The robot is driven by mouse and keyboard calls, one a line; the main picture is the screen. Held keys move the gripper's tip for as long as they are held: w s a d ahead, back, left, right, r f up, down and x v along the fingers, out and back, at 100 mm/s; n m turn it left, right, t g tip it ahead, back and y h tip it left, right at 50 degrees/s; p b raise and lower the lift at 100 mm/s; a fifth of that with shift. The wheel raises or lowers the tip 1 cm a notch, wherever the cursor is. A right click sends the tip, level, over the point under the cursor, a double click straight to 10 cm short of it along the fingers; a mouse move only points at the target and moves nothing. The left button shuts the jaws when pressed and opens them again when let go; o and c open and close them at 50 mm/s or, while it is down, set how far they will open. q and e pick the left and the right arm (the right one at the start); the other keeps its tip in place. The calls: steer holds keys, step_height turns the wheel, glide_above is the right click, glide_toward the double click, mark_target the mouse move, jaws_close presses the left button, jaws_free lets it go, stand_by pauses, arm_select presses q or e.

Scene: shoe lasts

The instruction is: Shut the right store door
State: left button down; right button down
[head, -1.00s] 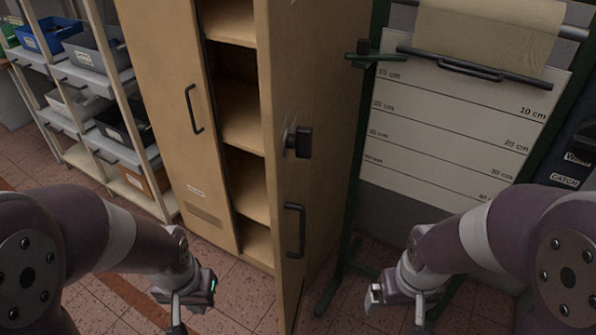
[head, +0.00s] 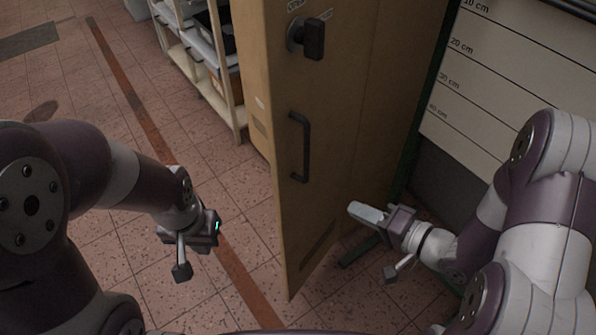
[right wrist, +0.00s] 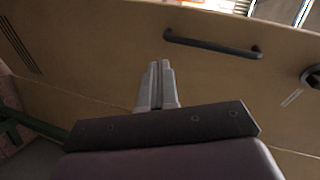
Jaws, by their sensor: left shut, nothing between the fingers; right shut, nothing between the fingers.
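The right store door (head: 345,140), a tan wooden panel, stands swung open towards me in the head view, its outer face turned to the right. It carries a dark bar handle (head: 305,147) and a dark knob (head: 312,38) above it. My right gripper (head: 355,211) is shut and empty to the right of the door, its fingers pointing left at the lower part of that face. In the right wrist view the shut fingers (right wrist: 160,72) point at the door below its handle (right wrist: 212,44); contact cannot be told. My left gripper (head: 188,270) is shut and empty, left of the door over open floor.
A shelf rack (head: 205,75) with bins stands behind the door at the left. A white board with centimetre lines (head: 490,90) on a green frame stands close at the right. The tiled floor (head: 90,160) at the left is clear.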

step_height(320, 180, up, 6)
steer(key=a+m+y, duration=0.2)
steer(key=y, duration=0.1)
arm_select(q)
steer(key=shift+s+a+f, duration=0.1)
steer(key=shift+a+f, duration=0.05)
steer(key=shift+a, duration=0.1)
arm_select(e)
glide_toward(281, 158)
steer(key=shift+t, duration=0.4)
steer(key=x, duration=0.6)
steer(key=shift+w+a+f, duration=0.15)
steer(key=shift+a+f, duration=0.15)
steer(key=shift+a, duration=0.1)
